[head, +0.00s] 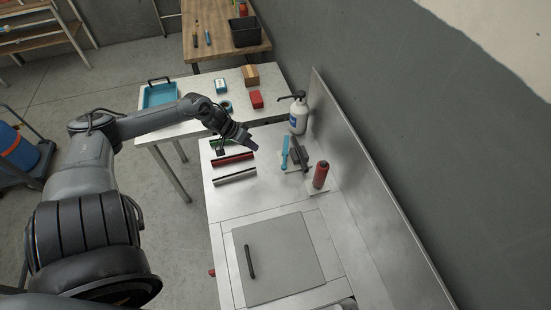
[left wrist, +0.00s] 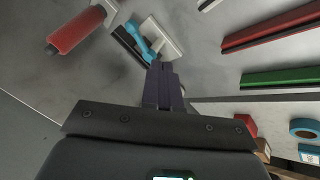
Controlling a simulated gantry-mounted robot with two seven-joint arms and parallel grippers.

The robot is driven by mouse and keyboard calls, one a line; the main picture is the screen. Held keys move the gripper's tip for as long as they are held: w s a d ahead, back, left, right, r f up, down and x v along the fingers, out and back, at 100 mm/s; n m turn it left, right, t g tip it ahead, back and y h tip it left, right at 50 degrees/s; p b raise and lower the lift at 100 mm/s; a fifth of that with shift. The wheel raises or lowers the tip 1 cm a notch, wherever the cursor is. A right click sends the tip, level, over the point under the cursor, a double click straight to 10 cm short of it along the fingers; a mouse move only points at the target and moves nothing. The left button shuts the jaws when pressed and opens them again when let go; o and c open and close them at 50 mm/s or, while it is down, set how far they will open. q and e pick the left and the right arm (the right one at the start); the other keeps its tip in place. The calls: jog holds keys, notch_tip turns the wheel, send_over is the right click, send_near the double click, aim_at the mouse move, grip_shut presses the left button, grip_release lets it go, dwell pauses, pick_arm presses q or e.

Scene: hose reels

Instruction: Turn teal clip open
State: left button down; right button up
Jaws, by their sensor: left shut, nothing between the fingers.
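The teal clip (head: 285,152) is a narrow teal lever beside a dark grey body (head: 299,154), near the back of the metal counter. In the left wrist view, the teal clip (left wrist: 139,36) lies along a dark bar on a pale plate (left wrist: 162,36), just beyond my fingertips. My left gripper (head: 253,147) is shut and empty, to the left of the clip in the head view. Its closed fingers (left wrist: 162,70) point toward the clip and cover part of its near end; I cannot tell whether they touch it. My right gripper is not in view.
A red cylinder (head: 321,174) stands right of the clip, and a white pump bottle (head: 298,115) behind it. Red (head: 232,159), silver (head: 235,177) and green (head: 216,143) bars lie to the left. A backsplash (head: 362,165) edges the counter (head: 240,203); a lid (head: 285,258) lies in front.

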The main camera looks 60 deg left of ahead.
aim_at(285, 152)
pick_arm(q)
jog(key=b+x, duration=0.3)
jog(key=x, duration=0.6)
jog(key=shift+w+d+f, duration=0.15)
jog(key=shift+w+f, duration=0.05)
jog(key=shift+w, duration=0.05)
jog(key=d, duration=0.1)
jog(key=w+d, duration=0.1)
jog(key=shift+w+d+f, duration=0.1)
jog(key=shift+w+d, duration=0.05)
jog(key=shift+d, duration=0.15)
jog(key=shift+w+d+f, duration=0.1)
jog(key=shift+w+d, duration=0.15)
jog(key=shift+d, duration=0.2)
